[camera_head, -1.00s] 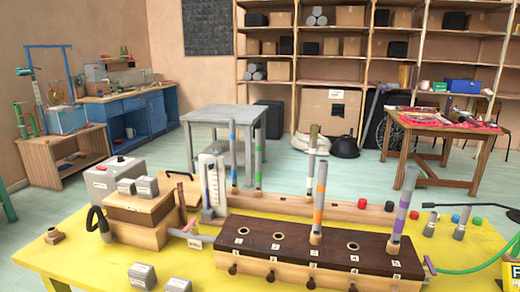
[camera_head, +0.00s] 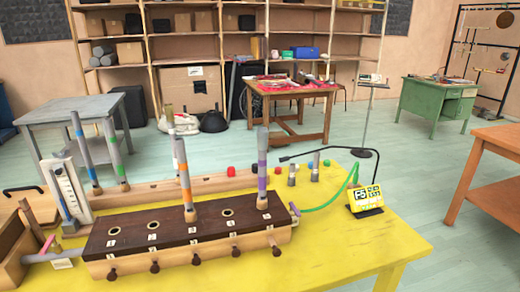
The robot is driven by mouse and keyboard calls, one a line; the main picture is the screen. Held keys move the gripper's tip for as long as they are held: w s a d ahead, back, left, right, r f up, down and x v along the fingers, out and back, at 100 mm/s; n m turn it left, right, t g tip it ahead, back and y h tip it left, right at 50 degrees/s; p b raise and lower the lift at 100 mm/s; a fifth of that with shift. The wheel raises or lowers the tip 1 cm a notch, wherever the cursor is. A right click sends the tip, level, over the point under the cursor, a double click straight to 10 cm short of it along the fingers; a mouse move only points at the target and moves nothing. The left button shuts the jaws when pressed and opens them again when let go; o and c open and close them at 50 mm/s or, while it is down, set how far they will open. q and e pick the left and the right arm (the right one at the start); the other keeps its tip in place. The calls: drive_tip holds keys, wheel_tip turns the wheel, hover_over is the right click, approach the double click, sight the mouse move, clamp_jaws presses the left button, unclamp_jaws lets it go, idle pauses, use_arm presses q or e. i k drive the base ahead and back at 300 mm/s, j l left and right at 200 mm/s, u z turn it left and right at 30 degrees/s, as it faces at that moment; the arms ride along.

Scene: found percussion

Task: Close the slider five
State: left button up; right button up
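A long wooden wind chest (camera_head: 185,240) with a dark top stands on the yellow table. Its top has several holes with small number labels, running from 1 at the left to 5 at the right. Dark slider knobs stick out along its front. The knob of slider five (camera_head: 275,248) is the rightmost one, below the purple-banded pipe (camera_head: 262,170). That pipe stands upright at hole five. An orange-banded pipe (camera_head: 185,178) stands near the middle. How far slider five is pulled out is hard to tell. Neither of my grippers is in view.
A rear wooden rail (camera_head: 215,182) carries more pipes behind the chest. A green hose (camera_head: 322,203) runs from the chest's right end to a yellow display (camera_head: 367,198). A black lamp arm (camera_head: 320,151) reaches over small pipes. The yellow table's (camera_head: 350,245) front right is clear.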

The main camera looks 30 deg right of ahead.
sight(276, 252)
drive_tip(key=z, duration=1.2)
